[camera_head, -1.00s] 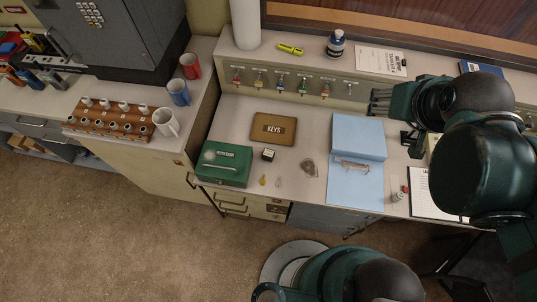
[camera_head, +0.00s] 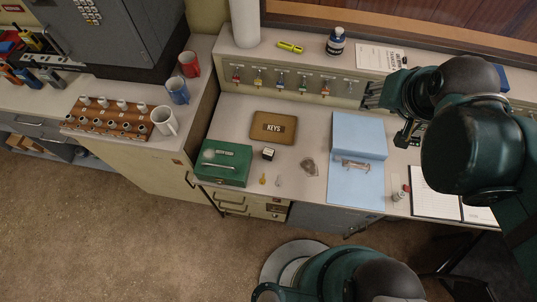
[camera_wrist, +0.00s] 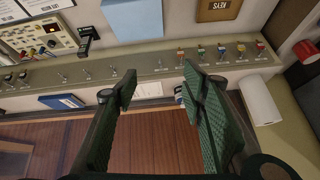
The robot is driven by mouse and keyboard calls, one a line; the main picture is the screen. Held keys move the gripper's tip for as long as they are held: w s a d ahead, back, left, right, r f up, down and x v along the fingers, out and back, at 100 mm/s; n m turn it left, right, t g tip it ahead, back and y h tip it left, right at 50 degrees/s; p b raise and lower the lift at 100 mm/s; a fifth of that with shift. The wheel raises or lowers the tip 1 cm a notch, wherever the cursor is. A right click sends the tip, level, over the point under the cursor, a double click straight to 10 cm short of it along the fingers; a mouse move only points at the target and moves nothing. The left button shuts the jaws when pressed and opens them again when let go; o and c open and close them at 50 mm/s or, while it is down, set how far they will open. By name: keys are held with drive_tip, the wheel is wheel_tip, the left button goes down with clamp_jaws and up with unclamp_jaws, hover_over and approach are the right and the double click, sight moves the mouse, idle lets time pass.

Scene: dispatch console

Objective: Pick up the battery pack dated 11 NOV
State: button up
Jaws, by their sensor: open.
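No date reading 11 NOV is legible in either view, and I cannot tell for certain which thing is the battery pack. Small coloured blocks, red, blue and orange (camera_head: 24,77), stand at the far left of the head view, too small to identify. My gripper (camera_head: 372,95) is at the right, above the back ledge of the desk, far from those blocks. In the wrist view my gripper (camera_wrist: 158,85) has its two green fingers spread apart with nothing between them. A black device (camera_wrist: 87,40) lies beyond the left finger.
The desk holds a blue folder (camera_head: 357,185), a brown KEYS box (camera_head: 274,127) and a green box (camera_head: 223,162). A brown rack (camera_head: 108,122) and several mugs (camera_head: 164,120) stand left. Keys hang along the ledge (camera_head: 285,80). A white roll (camera_head: 245,22) stands at the back.

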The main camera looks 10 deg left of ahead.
drive_tip(key=w+a+f+m+g+b, duration=0.2)
drive_tip(key=w+a+f+m+b, duration=0.25)
drive_tip(key=a+f, duration=0.3)
drive_tip(key=m+g+b, duration=0.4)
drive_tip(key=m+b, duration=0.5)
drive_tip(key=m, duration=0.5)
hover_over(268, 152)
drive_tip(key=f, duration=2.9)
drive_tip(key=shift+w+d+f, duration=0.2)
drive_tip(key=shift+d+f, duration=0.05)
drive_tip(key=shift+d, duration=0.15)
drive_tip(key=shift+s+a+f+g, duration=0.2)
drive_tip(key=shift+a+f+g, duration=0.1)
drive_tip(key=shift+f, duration=0.2)
drive_tip(key=shift+f+b, duration=0.5)
drive_tip(key=shift+f, duration=0.8)
drive_tip(key=shift+w+f+b, duration=0.1)
drive_tip(key=shift+f+b, duration=0.7)
drive_tip(key=shift+f, duration=1.8)
